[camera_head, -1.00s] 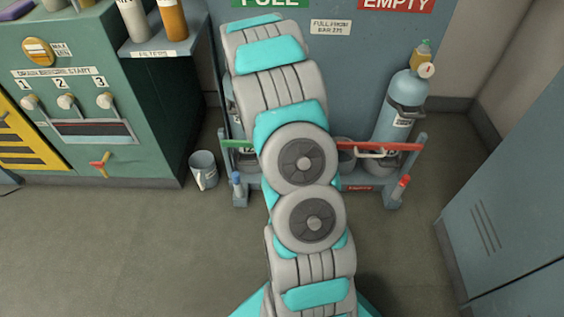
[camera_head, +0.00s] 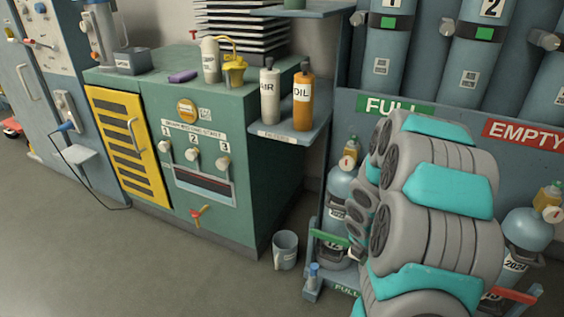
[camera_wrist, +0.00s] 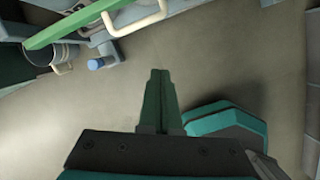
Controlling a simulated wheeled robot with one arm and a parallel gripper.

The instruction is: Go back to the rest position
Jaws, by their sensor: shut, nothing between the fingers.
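My gripper (camera_wrist: 160,100) shows in the wrist view with its two green fingers together and nothing between them. It points over bare floor, apart from the cylinder rack's green bar (camera_wrist: 75,22) at the upper left. In the head view my folded grey and turquoise arm stands at the right, in front of the cylinder rack, and hides part of it. The gripper itself cannot be made out in the head view.
A green cabinet (camera_head: 222,215) stands left of centre, with AIR (camera_head: 270,97) and OIL (camera_head: 302,100) bottles on its side shelf. A grey mug (camera_head: 286,250) is on the floor near the rack. Gas cylinders (camera_head: 341,195) (camera_head: 527,240) stand in the rack. Floor at the lower left is clear.

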